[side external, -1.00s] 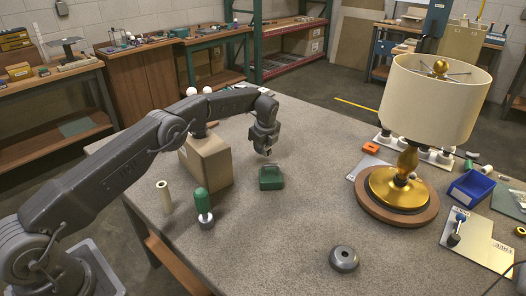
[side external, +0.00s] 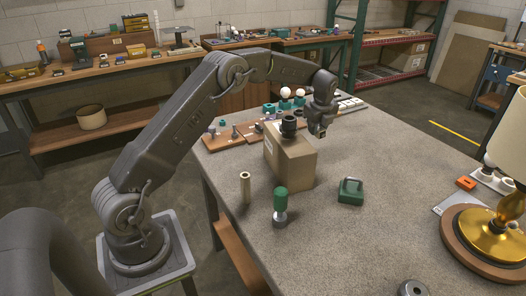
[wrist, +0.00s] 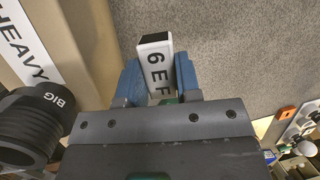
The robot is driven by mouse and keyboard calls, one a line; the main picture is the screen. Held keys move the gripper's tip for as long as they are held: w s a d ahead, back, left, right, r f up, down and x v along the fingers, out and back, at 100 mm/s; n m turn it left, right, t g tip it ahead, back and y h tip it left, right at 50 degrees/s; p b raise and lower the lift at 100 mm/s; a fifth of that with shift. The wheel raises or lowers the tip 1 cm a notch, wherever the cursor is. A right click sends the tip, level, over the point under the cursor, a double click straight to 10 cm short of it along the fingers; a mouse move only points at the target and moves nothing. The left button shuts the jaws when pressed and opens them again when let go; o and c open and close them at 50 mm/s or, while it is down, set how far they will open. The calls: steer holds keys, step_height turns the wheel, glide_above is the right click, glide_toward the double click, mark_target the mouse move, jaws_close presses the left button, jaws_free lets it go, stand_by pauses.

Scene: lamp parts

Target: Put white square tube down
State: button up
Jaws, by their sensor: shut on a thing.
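The white square tube (wrist: 153,62) shows in the wrist view with black characters on its side and a dark open end. My gripper (wrist: 158,80) is shut on it, with one blue finger on each side. The tube's lower part is hidden by the gripper body. In the side view my gripper (side external: 321,132) is by the upper right of a cardboard box (side external: 290,158); the tube is too small to make out there. The grey tabletop (wrist: 220,55) lies beyond the tube; I cannot tell whether they touch.
A black threaded part (wrist: 35,120) marked BIG stands on the box, close to my gripper. A green block (side external: 350,191), green-topped tool (side external: 280,206) and cream tube (side external: 245,187) stand nearby. The lamp (side external: 490,235) is at right.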

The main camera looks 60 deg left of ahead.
step_height(320, 180, up, 5)
steer(key=shift+f, duration=0.15)
steer(key=shift+s+a+r, duration=0.2)
steer(key=shift+s+a, duration=0.15)
steer(key=shift+a, duration=0.2)
steer(key=s+a, duration=0.5)
steer(key=a, duration=0.2)
steer(key=shift+s+r, duration=0.35)
steer(key=shift+s, duration=0.05)
steer(key=s+a+g, duration=0.1)
steer(key=s+a, duration=0.2)
steer(key=s, duration=0.7)
steer(key=s+a, duration=0.4)
steer(key=s, duration=0.6)
steer(key=s+a+g, duration=0.1)
steer(key=s+a, duration=0.2)
steer(key=s, duration=0.7)
glide_above(231, 160)
steer(key=d, duration=0.1)
steer(key=shift+n, duration=0.3)
steer(key=d+x, duration=0.1)
steer(key=x, duration=0.3)
steer(key=d+x, duration=0.1)
steer(key=x, duration=0.7)
steer(key=shift+d+f, duration=0.4)
steer(key=shift+f, duration=0.25)
steer(key=shift+d+x, duration=0.2)
steer(key=shift+x, duration=0.8)
steer(key=shift+d+x, duration=0.25)
steer(key=shift+x, duration=0.7)
